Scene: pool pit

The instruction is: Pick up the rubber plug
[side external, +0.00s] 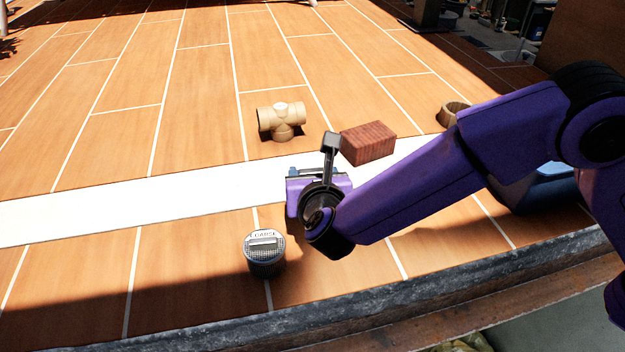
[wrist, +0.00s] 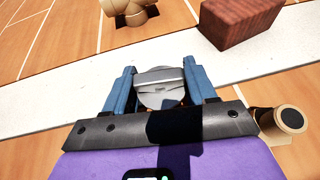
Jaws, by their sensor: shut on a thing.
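My gripper (wrist: 160,88) has blue fingers on both sides of a grey round piece with a raised bar across its top (wrist: 160,77), and is shut on it. This held piece appears to be the rubber plug. In the side view my gripper (side external: 318,174) is at the near edge of the white stripe, pointing away from the camera. Its own body and wrist hide most of the held piece there. I cannot tell how far the piece is above the floor.
A grey can-like thing with a lettered top (side external: 264,252) stands near the front edge. A tan pipe tee (side external: 282,119), a red-brown block (side external: 368,143) and a tan ring (side external: 453,113) lie beyond. A dark-ended tan fitting (wrist: 289,118) is right of my gripper. The left floor is clear.

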